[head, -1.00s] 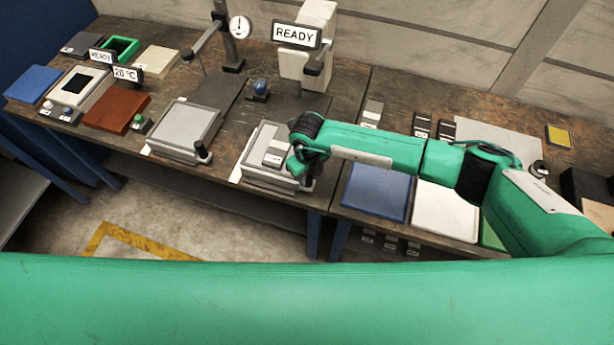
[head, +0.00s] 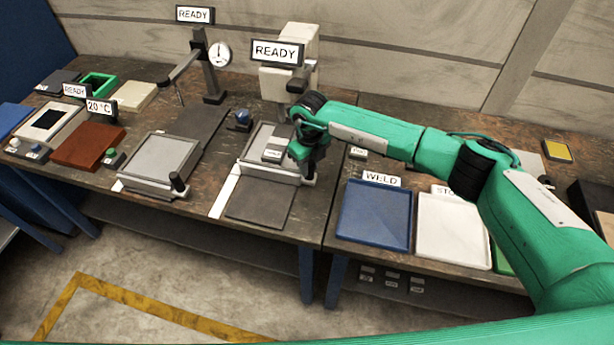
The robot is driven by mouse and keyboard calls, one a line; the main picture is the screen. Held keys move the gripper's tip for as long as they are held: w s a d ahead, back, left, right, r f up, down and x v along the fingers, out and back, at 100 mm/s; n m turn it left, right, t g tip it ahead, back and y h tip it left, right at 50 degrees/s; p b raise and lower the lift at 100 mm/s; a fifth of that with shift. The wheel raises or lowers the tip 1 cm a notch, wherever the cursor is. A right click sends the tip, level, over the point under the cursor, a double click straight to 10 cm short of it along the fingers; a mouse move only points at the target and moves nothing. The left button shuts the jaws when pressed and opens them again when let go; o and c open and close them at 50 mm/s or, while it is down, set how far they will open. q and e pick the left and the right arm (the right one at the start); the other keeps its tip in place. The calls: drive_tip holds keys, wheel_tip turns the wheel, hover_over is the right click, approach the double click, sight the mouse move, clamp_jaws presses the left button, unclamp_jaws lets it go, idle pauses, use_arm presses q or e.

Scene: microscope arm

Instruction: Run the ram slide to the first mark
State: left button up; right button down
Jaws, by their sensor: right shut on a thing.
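The ram slide (head: 258,160) is a light grey tray-like carriage below the beige machine (head: 303,50) with a READY sign. It carries a small grey block with a label (head: 275,147). A dark bare track (head: 258,205) shows in front of it, with a pale strip (head: 224,197) along its left side. My right gripper (head: 304,160) is at the slide's front right corner, shut on its dark handle, which is mostly hidden by the gripper. Any marks are too small to make out. My left gripper is not in view.

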drive_tip(key=c, duration=1.2)
unclamp_jaws()
drive_tip(key=shift+o, duration=0.2)
drive_tip(key=shift+r, duration=0.1)
